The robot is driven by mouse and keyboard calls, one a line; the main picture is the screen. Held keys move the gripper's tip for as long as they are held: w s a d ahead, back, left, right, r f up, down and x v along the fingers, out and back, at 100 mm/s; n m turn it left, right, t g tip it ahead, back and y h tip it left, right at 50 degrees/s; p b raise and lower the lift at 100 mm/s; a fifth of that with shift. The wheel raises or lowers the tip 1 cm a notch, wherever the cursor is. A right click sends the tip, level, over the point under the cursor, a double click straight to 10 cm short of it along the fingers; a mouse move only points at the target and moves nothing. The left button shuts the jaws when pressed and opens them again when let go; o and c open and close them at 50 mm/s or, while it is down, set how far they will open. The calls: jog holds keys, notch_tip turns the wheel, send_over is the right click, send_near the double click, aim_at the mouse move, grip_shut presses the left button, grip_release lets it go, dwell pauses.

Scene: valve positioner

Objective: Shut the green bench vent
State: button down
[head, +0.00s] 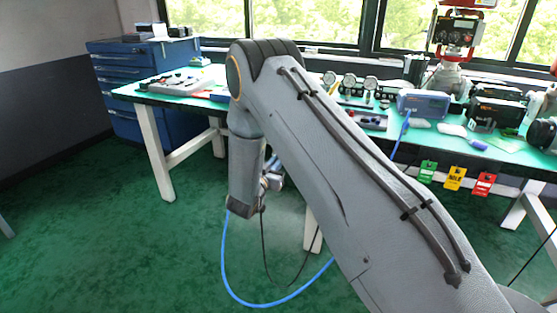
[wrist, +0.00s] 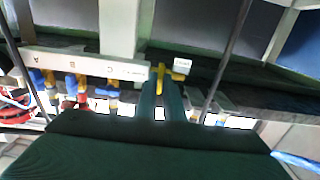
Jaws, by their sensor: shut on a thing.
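In the wrist view, my gripper (wrist: 160,104) is shut on a yellow valve handle (wrist: 160,76) under the bench edge. A yellow piece extends to its right below a small white label, whose text is too small to read. The two dark fingers hide part of the handle. I cannot make out any green on this valve.
In the head view, green, yellow and red tags (head: 455,178) hang from the crowded workbench (head: 135,95). A blue drawer cabinet (head: 125,75) stands behind it.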

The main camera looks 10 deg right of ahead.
dwell(0.4)
jog(key=c, duration=1.9)
grip_release()
jog(key=shift+o, duration=0.2)
jog(key=v, duration=0.7)
jog(key=shift+s+a, duration=0.25)
jog(key=shift+s, duration=0.05)
